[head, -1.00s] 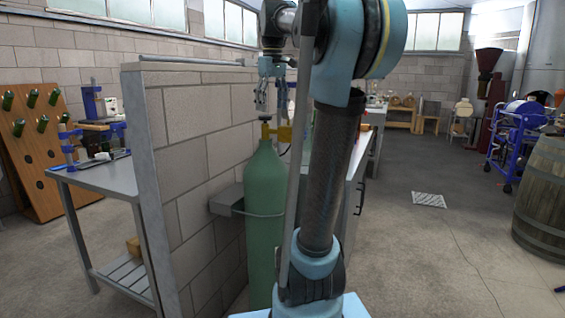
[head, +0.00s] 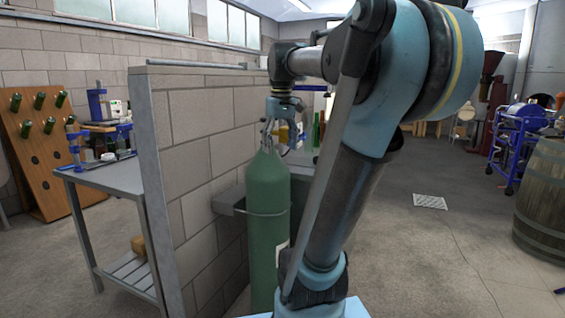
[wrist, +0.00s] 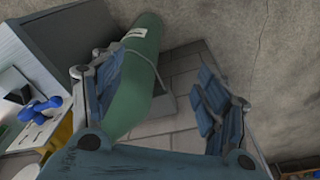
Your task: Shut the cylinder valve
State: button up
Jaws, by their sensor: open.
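The tall green gas cylinder (head: 268,215) stands upright against the block wall, with a bracket and band around its body. At its top a brass-yellow valve part (head: 284,130) shows just behind my gripper (head: 268,143). My gripper points down at the cylinder's neck, its fingers spread. Whether they touch the valve cannot be told. In the wrist view the green cylinder (wrist: 146,60) lies between my open fingers, nearer the left one (wrist: 160,78). The cylinder's top and handwheel are hidden there by the left finger and palm.
The block wall (head: 195,140) stands close left of the cylinder. A work table (head: 105,175) is beyond it, and bottles (head: 318,130) stand behind the cylinder. A barrel (head: 543,205) is at the right. The floor between is clear.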

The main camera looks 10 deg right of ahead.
jog(key=shift+m, duration=0.3)
jog(key=shift+s+f, duration=1.95)
jog(key=shift+f, duration=0.15)
jog(key=s+f+m, duration=0.1)
jog(key=s+f, duration=0.3)
jog(key=f, duration=0.4)
jog(key=s+f+m, duration=0.1)
jog(key=s+f, duration=0.4)
jog(key=f, duration=0.3)
jog(key=s+f+m+t, duration=0.1)
jog(key=s+f, duration=0.4)
jog(key=f, duration=0.3)
jog(key=shift+f, duration=0.15)
jog(key=shift+w+f, duration=0.2)
jog(key=shift+w, duration=0.3)
